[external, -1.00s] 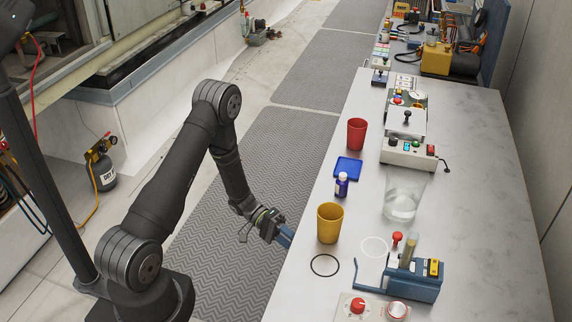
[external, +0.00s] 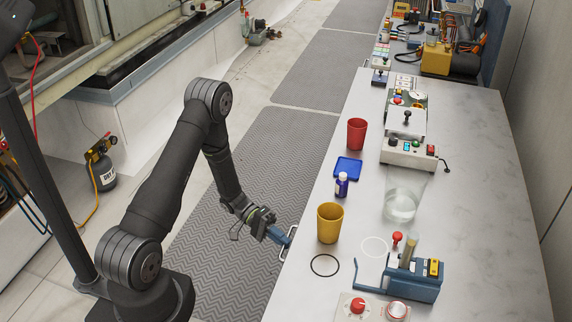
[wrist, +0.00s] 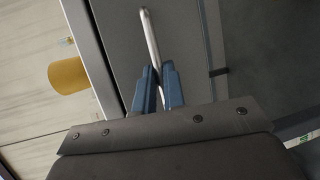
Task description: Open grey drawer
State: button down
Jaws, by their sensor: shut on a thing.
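My gripper (external: 285,238) is at the left edge of the workbench in the external view. Its blue fingers, also in the wrist view (wrist: 158,88), are shut on a silver bar handle (wrist: 150,36). The handle shows in the external view (external: 288,243) just off the bench edge. In the wrist view the handle lies in front of a grey drawer front (wrist: 185,40) below the pale benchtop edge. Most of the drawer is hidden under the bench in the external view.
On the benchtop (external: 460,160) near the edge stand a yellow cup (external: 330,223), a small blue bottle (external: 342,185), a blue tray (external: 348,167) and a red cup (external: 356,134). A blue lever device (external: 415,278) is at the front. The floor mat (external: 270,170) left of the bench is clear.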

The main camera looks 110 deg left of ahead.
jog(key=s, duration=2.5)
jog(key=shift+s, duration=0.35)
jog(key=c, duration=1.5)
grip_release()
jog(key=v, duration=1.7)
jog(key=shift+s+a, duration=0.1)
jog(key=shift+s, duration=0.05)
